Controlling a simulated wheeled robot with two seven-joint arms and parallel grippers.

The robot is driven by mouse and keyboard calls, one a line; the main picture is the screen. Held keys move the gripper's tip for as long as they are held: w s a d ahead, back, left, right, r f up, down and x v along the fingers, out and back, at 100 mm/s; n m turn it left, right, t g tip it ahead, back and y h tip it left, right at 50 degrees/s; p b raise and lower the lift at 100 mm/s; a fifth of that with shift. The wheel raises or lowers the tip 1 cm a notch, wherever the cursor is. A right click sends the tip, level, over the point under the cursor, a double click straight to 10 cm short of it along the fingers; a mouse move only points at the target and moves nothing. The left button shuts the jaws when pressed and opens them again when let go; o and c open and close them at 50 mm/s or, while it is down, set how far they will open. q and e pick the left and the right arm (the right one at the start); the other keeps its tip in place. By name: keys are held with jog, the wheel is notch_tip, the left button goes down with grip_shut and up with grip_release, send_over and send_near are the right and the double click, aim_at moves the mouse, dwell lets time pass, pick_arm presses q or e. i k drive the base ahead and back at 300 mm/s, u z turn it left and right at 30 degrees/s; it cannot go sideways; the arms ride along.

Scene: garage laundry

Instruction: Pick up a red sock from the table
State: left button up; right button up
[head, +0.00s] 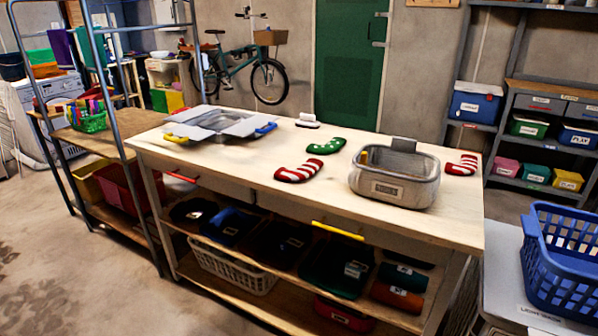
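A red and white striped sock (298,172) lies flat on the wooden table (270,149) near its front edge, left of a grey fabric basket. A second red and white striped sock (462,164) lies on the table to the right of that basket. A green and white striped sock (326,146) lies just behind the first red sock. Neither of my grippers shows in the head view.
The grey basket (419,186) stands between the red socks. A grey tray-like thing (217,121) sits at the table's left, with a small white-topped object (307,120) behind. A blue laundry basket (562,264) stands at right. Shelving stands left and right.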

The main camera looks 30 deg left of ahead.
aim_at(308, 169)
jog(key=k, duration=0.6)
jog(key=u, duration=0.75)
jog(key=i, duration=1.6)
jog(key=u, duration=0.4)
